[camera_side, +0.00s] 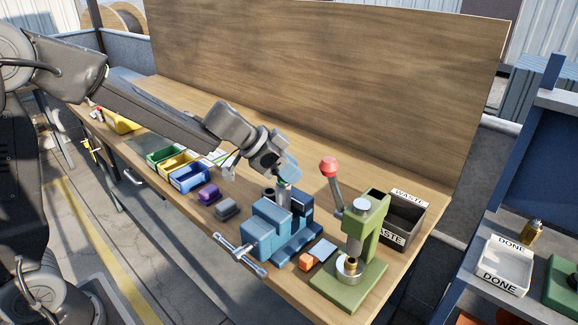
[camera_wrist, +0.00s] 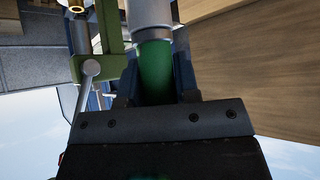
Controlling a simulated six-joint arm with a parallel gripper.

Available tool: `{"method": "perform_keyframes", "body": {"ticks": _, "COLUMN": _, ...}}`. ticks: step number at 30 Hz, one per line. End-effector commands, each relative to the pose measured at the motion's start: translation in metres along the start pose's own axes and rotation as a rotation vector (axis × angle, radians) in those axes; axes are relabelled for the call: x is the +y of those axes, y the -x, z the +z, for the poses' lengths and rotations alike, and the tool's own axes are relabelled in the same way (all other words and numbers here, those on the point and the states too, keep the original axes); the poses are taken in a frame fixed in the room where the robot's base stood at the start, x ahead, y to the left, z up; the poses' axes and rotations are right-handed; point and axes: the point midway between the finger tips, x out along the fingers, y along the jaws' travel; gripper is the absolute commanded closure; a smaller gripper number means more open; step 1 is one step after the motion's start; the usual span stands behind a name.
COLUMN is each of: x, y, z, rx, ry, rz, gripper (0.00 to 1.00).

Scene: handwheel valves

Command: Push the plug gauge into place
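The plug gauge shows in the wrist view as a green handle (camera_wrist: 155,72) with a grey cylinder (camera_wrist: 150,14) beyond it. My gripper (camera_wrist: 156,78) has a finger on either side of the green handle, seemingly closed on it. In the side view my gripper (camera_side: 286,176) is above the blue vise (camera_side: 262,234). The grey part of the gauge (camera_side: 284,194) points down beneath the gripper, by the vise's back jaw. Its lower end is hidden, so I cannot tell whether it sits in a hole.
A green press (camera_side: 372,240) with a red-knobbed lever (camera_side: 329,167) stands right of the vise, before a black waste bin (camera_side: 406,214).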

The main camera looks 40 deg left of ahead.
Motion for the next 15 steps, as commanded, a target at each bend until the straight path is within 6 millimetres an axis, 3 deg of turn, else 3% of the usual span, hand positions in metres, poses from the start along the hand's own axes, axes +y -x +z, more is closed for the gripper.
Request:
{"method": "perform_keyframes", "body": {"ticks": 8, "x": -0.0001, "y": 0.0003, "z": -0.0004, "rx": 0.0, "ry": 0.0, "rz": 0.0, "gripper": 0.44}}
{"method": "perform_keyframes", "body": {"ticks": 15, "x": -0.0001, "y": 0.0008, "z": -0.0001, "rx": 0.0, "ry": 0.0, "rz": 0.0, "gripper": 0.43}}
